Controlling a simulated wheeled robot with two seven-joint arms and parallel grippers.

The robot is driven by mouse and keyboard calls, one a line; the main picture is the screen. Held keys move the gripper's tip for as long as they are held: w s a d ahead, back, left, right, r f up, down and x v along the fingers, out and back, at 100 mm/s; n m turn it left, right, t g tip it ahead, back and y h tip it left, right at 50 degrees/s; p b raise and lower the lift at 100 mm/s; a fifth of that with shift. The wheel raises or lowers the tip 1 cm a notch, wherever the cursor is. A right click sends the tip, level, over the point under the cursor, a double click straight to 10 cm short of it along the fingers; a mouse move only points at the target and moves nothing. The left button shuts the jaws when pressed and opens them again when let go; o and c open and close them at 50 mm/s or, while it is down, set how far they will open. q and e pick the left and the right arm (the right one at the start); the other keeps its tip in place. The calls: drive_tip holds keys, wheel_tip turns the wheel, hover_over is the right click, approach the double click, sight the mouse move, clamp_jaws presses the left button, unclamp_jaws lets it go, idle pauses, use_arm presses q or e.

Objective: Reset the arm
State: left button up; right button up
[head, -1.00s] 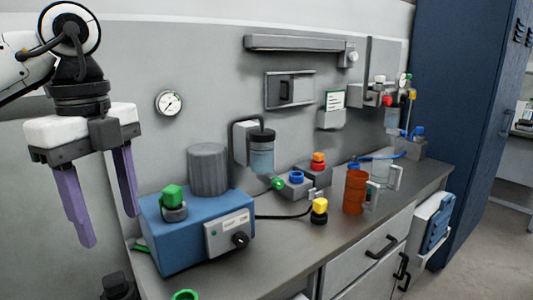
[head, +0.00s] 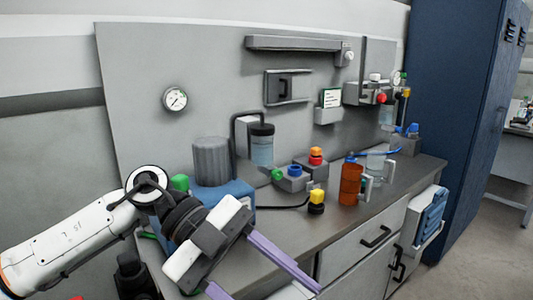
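My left gripper (head: 255,278) is low at the front left of the bench in the head view. Its two purple fingers are spread wide apart with nothing between them, pointing down and to the right. The end of the left finger is cut off by the bottom edge. My white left arm (head: 72,243) comes in from the left and hides much of the blue machine (head: 240,194). My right gripper does not show.
Drawers (head: 360,243) face the front. A blue cabinet (head: 465,110) stands at the right.

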use_arm(q)
drive_tip(key=d+r+h, duration=0.2)
drive_tip(key=d+h, duration=0.3)
drive_tip(key=h, duration=0.1)
drive_tip(key=w+a+n+t+h, duration=0.1)
drive_tip(key=w+n+t+h, duration=0.45)
drive_tip(key=n+t, duration=0.4)
drive_tip(key=w+a+f+n+t+y, duration=0.2)
drive_tip(key=a+f+n+t+y, duration=0.45)
drive_tip(key=f, duration=0.35)
drive_tip(key=w+a+f+n+t+y, duration=0.2)
drive_tip(key=a+f+n+t+y, duration=0.35)
drive_tip(key=f+n, duration=0.3)
drive_tip(key=s+a+f+n+g+y, duration=0.1)
drive_tip(key=s+a+f+g+y, duration=0.2)
drive_tip(key=s+f, duration=0.7)
drive_tip(key=s+a+f+n+g+y, duration=0.2)
drive_tip(key=s+a+f+g+y, duration=0.2)
drive_tip(key=f, duration=1.3)
drive_tip(key=s+a+y, duration=0.1)
drive_tip(key=s+a, duration=0.2)
drive_tip(key=s, duration=0.3)
drive_tip(key=shift+a, duration=0.4)
